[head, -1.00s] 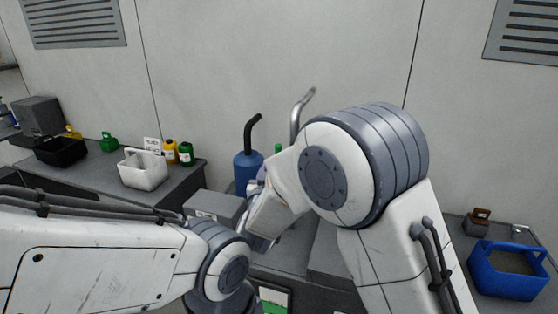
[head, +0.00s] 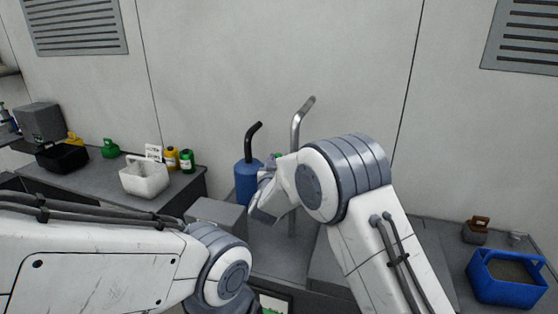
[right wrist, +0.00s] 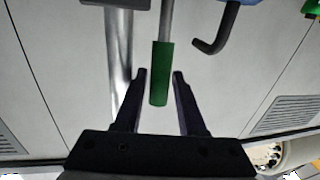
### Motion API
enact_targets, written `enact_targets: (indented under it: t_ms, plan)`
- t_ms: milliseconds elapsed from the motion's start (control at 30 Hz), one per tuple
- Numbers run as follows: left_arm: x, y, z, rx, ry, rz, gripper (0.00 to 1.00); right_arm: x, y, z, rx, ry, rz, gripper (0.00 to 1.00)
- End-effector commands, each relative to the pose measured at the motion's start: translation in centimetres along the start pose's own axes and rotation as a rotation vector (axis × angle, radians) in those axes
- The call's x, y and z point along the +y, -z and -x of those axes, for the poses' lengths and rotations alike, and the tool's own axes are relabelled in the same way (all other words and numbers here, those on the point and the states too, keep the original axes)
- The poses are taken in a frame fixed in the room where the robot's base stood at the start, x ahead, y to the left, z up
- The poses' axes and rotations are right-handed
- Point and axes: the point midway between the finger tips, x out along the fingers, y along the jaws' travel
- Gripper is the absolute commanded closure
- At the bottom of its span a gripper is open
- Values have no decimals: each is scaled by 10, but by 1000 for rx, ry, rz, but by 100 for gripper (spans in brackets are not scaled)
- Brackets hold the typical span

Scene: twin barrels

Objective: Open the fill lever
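A lever with a green grip (right wrist: 160,75) on a grey rod shows in the right wrist view, taken here as the fill lever. My right gripper (right wrist: 158,76) is open, with one dark finger on each side of the green grip and visible gaps between. In the head view my right gripper (head: 264,182) is beside the blue barrel (head: 246,182), partly hidden by my own wrist. A silver bent pipe (head: 296,130) rises behind my right arm, and a black bent pipe (head: 252,140) rises from the blue barrel. My left arm is in view, but its gripper is not.
A white bin (head: 144,178), yellow and green bottles (head: 187,161) and a black tray (head: 62,156) stand on the left bench. A blue crate (head: 505,286) is at the right. The silver pipe (right wrist: 118,65) runs close beside one finger in the wrist view.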

Motion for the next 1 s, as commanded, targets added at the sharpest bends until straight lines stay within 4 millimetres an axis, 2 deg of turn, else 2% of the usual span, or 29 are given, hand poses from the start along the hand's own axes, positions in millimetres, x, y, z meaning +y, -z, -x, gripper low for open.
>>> enact_targets:
  t_ms: [67, 100, 167, 1000]
  plan:
    - [0, 0, 0, 0, 0, 0, 100, 0, 0, 0, 0, 0, 0, 64]
    - [0, 0, 0, 0, 0, 0, 100, 0, 0, 0, 0, 0, 0, 80]
    - [0, 0, 0, 0, 0, 0, 100, 0, 0, 0, 0, 0, 0, 100]
    - [0, 0, 0, 0, 0, 0, 100, -1, 0, 1, 0, 3, -1, 100]
